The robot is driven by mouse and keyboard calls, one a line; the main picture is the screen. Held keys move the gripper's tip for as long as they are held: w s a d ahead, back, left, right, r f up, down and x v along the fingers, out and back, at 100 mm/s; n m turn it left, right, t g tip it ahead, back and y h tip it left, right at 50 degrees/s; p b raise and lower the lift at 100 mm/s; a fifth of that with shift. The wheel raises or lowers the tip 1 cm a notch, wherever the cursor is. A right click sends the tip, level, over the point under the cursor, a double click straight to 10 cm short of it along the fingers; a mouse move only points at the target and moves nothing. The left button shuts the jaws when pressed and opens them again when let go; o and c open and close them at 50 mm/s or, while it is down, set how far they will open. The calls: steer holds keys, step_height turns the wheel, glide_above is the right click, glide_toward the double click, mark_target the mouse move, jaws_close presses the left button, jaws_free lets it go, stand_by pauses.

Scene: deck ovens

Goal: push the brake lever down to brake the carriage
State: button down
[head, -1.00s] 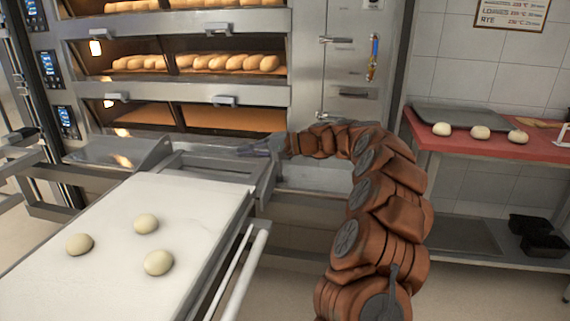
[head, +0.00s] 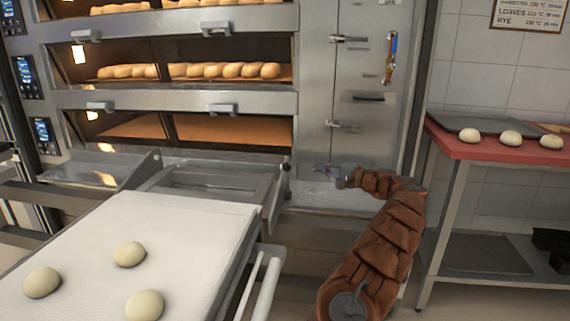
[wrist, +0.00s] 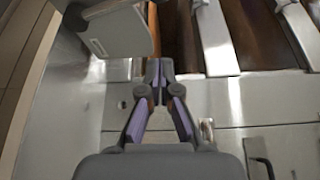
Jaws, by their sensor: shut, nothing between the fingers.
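The carriage (head: 190,235) is a steel frame with a white loading bed in front of the deck ovens, at the lower left of the head view. A short post with a small dark end (head: 287,163) stands at its far right corner; I cannot tell whether this is the brake lever. My gripper (head: 320,170) is just right of that post, apart from it in the head view, low in front of the steel cabinet. In the wrist view, the fingertips (wrist: 160,66) are together with nothing between them. A thin orange-brown bar (wrist: 154,28) shows beyond the tips.
Three dough balls (head: 129,254) lie on the white bed. A steel rail (head: 266,290) runs along its right side. The steel cabinet (head: 358,110) has protruding handles. A red-topped table (head: 470,148) stands at the right. Floor shows between carriage and table.

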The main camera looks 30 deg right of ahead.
steer(key=shift+w+d, duration=0.1)
steer(key=shift+w, duration=0.15)
steer(key=b, duration=0.4)
glide_above(287, 182)
steer(key=d, duration=0.3)
steer(key=shift+s, duration=0.15)
stand_by(0.8)
steer(key=shift+a, duration=0.1)
steer(key=shift+a+f, duration=0.1)
